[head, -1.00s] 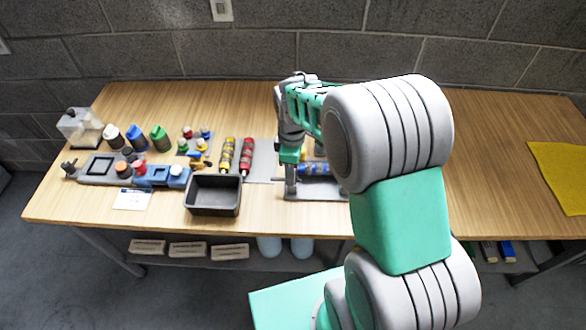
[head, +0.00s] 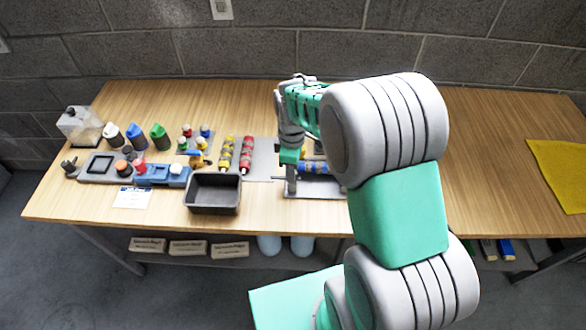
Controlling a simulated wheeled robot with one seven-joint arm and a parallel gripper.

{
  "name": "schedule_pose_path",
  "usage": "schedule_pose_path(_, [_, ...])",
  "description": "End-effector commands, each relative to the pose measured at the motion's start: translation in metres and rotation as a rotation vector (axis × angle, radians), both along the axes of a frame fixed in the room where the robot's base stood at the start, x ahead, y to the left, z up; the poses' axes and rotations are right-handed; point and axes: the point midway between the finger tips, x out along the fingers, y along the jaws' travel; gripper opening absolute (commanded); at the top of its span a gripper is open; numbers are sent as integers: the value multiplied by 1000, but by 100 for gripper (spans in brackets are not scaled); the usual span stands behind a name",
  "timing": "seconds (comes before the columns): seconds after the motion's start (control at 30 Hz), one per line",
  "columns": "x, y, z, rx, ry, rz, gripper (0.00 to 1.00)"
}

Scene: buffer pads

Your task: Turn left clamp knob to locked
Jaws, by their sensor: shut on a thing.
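My gripper (head: 290,163) points down over the left end of a grey clamp fixture (head: 318,192) on the bench, right of the middle of the row of items. It is shut at the top of the grey left clamp post (head: 291,185), where the left clamp knob is. The knob itself is hidden by the gripper, so its angle cannot be seen. A blue roller (head: 315,168) lies across the fixture, just right of the gripper. My forearm covers the right end of the fixture and whatever clamp is there.
A black open bin (head: 213,208) stands left of the fixture. A yellow roller (head: 226,155) and a red roller (head: 246,158) lie on a grey mat (head: 263,160) behind it. Bottles, stamps and a grey-blue tray crowd the left. A yellow cloth (head: 560,175) lies far right.

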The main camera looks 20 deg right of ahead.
Motion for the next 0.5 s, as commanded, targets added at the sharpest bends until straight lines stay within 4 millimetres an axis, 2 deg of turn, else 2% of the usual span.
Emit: schedule_pose_path(0.5, [0,0,0,1,2,-66,0])
